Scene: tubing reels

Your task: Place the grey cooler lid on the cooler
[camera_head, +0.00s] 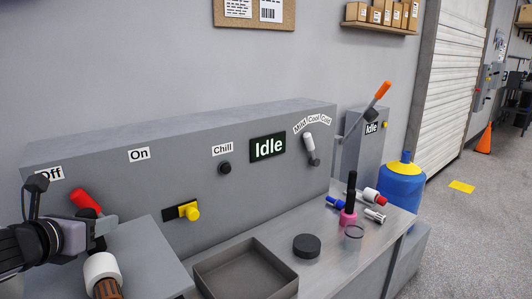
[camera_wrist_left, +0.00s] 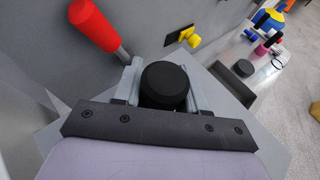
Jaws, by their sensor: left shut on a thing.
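My left gripper (camera_head: 92,236) comes in from the left in the camera_head view. In the left wrist view its fingers (camera_wrist_left: 163,88) are closed around a round black knob (camera_wrist_left: 165,82). A flat grey plate, which looks like the cooler lid (camera_head: 155,258), spreads below and around the knob; it also shows in the left wrist view (camera_wrist_left: 228,82). The gripper hides part of it. I cannot tell whether the lid rests on something or hangs free. No opening of the cooler shows under it. My right gripper is not in view.
A grey console with a red-handled lever (camera_head: 86,201), a yellow knob (camera_head: 190,211) and an Idle display (camera_head: 267,147) stands behind. An open dark tray (camera_head: 208,277) and a black disc (camera_head: 306,246) are on the bench. Small parts lie near a blue drum (camera_head: 402,186).

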